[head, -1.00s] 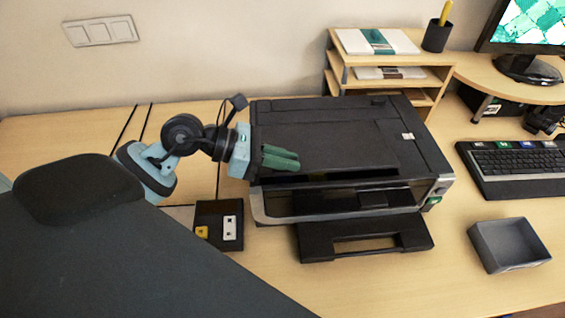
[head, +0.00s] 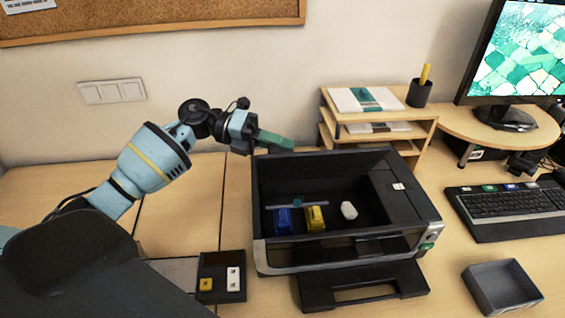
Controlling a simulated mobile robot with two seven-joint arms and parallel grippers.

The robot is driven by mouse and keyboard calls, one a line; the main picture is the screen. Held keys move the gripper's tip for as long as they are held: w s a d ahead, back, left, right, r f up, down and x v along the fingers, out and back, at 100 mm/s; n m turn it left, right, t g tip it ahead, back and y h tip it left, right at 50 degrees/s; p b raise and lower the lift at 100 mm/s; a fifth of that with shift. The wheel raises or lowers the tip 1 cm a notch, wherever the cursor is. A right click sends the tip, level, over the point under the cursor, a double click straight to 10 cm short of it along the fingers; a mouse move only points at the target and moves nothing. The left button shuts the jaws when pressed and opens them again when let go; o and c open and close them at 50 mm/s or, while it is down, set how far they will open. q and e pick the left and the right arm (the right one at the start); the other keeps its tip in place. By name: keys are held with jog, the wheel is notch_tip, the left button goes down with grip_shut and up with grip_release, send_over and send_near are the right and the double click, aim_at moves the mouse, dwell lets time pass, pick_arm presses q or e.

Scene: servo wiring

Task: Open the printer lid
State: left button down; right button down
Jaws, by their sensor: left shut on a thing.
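The black printer (head: 415,215) stands open on the desk. Its lid (head: 325,153) is swung up and back, seen nearly edge-on along the rear, so little of it shows. Inside the exposed bay lie a blue piece (head: 283,221), a yellow piece (head: 316,218) and a white piece (head: 349,210). My left gripper (head: 277,141), with green fingers, is shut at the printer's back left corner, on the lid; the exact contact is hard to see. My right gripper is out of view.
A black block with yellow and white pieces (head: 221,284) sits left of the printer. A grey open bin (head: 500,290) and a keyboard (head: 508,210) are to the right. A wooden shelf (head: 376,122) stands close behind the printer.

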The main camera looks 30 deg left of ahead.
pick_arm(q)
jog(key=shift+w+a+r+n+h+b, duration=0.15)
jog(key=shift+w+a+n+h+b, duration=0.05)
jog(key=shift+w+a+n, duration=0.4)
jog(key=shift+w+a+r+n+h+b, duration=0.25)
jog(key=shift+w+a+n, duration=0.15)
jog(key=shift+w, duration=0.3)
jog(key=shift+w+a+r+n+h+b, duration=0.1)
jog(key=shift+w+a+n+h+b, duration=0.1)
jog(key=shift+w+a+n, duration=0.35)
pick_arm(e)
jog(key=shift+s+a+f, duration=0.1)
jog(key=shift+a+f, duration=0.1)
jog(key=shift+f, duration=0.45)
pick_arm(q)
jog(key=shift+w, duration=0.1)
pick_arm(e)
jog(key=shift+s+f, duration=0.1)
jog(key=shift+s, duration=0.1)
